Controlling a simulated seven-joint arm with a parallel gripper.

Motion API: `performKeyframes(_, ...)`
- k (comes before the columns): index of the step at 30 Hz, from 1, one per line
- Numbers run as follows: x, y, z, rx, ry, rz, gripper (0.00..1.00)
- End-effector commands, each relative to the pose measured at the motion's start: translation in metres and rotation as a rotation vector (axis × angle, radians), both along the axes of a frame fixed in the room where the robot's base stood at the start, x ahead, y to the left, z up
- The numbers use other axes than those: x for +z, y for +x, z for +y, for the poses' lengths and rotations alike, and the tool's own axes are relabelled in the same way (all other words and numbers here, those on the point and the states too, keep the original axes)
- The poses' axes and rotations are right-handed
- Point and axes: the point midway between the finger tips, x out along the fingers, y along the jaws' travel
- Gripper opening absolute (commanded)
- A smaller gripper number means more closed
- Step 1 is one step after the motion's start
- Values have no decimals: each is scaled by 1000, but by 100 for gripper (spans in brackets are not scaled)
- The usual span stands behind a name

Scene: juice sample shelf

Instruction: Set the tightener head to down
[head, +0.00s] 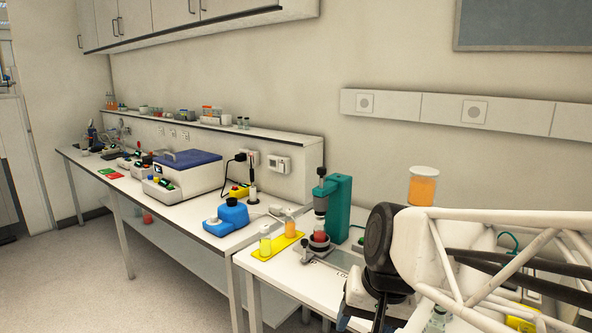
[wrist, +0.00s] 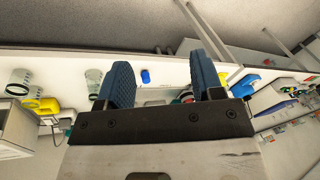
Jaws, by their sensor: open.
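The tightener (head: 338,208) is a teal upright machine on the near bench in the head view. Its dark and grey head (head: 320,200) hangs in front of the column, above a jar with red contents (head: 319,238). Whether the head touches the jar is too small to tell. My gripper (wrist: 165,75) is open in the wrist view, with two blue fingers apart and nothing seen between them but bench and a small blue object (wrist: 146,76). A partly hidden teal and red thing (wrist: 185,97) shows beside the right finger. In the head view, my arm stands right of the tightener; the fingertips are not clear.
A yellow rack (head: 278,247) with orange and yellow jars stands left of the tightener. A blue device (head: 230,217) and a blue-lidded box (head: 187,172) stand farther left. An orange jar (head: 423,187) shows above my arm. Clear jars (wrist: 93,80) show in the wrist view.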

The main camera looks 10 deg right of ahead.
Motion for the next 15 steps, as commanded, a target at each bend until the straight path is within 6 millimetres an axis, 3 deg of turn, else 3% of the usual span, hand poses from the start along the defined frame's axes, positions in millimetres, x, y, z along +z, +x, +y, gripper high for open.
performKeyframes(15, 38, 136, 28, -429, 465, 139, 61)
